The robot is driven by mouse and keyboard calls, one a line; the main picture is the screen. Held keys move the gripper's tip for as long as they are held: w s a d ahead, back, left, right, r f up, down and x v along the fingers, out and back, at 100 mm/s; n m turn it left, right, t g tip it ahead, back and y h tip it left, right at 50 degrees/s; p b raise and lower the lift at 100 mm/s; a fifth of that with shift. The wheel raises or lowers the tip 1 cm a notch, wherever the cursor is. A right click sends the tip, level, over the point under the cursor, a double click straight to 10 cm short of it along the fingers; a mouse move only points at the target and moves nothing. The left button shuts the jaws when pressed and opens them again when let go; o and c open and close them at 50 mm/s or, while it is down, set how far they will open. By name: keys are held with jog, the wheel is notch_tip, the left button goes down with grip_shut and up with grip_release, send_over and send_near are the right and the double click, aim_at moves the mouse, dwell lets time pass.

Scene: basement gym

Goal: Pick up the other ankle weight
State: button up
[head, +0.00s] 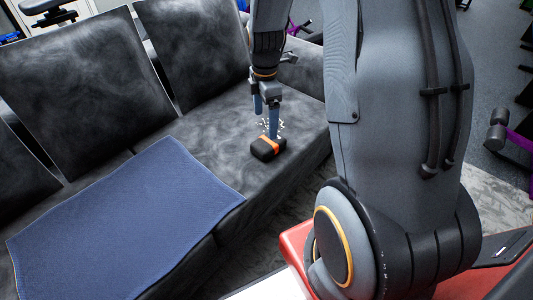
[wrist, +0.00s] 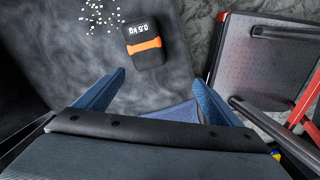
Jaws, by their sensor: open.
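One ankle weight (head: 268,149) is in view, a small black block with an orange band, lying on the dark couch seat (head: 210,120). In the wrist view the same ankle weight (wrist: 144,46) reads "0.5 KG" upside down and lies beyond the fingertips. My gripper (head: 265,119) is open and empty, above the seat and close to the weight. In the wrist view its two blue fingers (wrist: 160,80) are spread apart, with the weight ahead of the gap between them. No second ankle weight shows in these frames.
White crumbs (wrist: 101,17) are scattered on the seat beside the weight. A blue towel (head: 125,220) covers the seat at left. Couch backrests (head: 80,80) rise behind. A purple-barred dumbbell (head: 510,135) is at the right.

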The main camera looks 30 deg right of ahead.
aim_at(268, 140)
jog(key=w+d+f+n+b, duration=0.1)
jog(key=f, duration=0.1)
jog(key=w+d+f+n+b, duration=0.1)
jog(key=w+f+n, duration=0.1)
jog(key=f, duration=0.1)
jog(key=w+d+f+n, duration=0.1)
jog(key=f, duration=0.1)
jog(key=shift+w+d+f+b, duration=0.15)
jog(key=shift+d+f+b, duration=0.15)
jog(key=shift+f+b, duration=0.1)
jog(key=shift+f+n, duration=0.3)
jog(key=shift+f, duration=0.55)
jog(key=shift+a+f+b, duration=0.15)
jog(key=shift+f+b, duration=0.75)
jog(key=shift+f, duration=2.15)
jog(key=c, duration=1.5)
